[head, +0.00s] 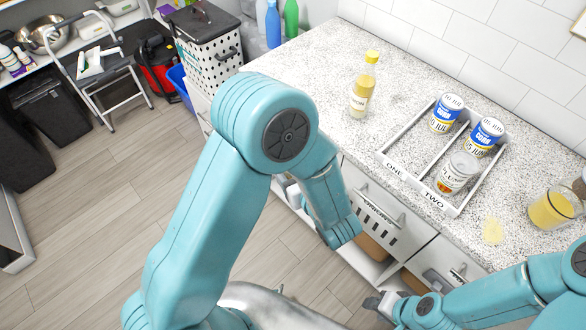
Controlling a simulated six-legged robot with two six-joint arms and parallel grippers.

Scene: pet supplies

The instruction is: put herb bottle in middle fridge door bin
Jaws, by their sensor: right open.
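I cannot make out a herb bottle for certain. A clear bottle of pale yellow liquid (363,88) with a yellow cap stands upright on the counter; only "ON" of its label is legible. No fridge or door bin is in view. My right gripper (376,303) is open, low in front of the drawers, with nothing visible between its fingers. My left arm crosses the middle of the view; its gripper does not show.
The speckled counter (310,75) carries a white tray (398,143) marked ONE and TWO, holding cans.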

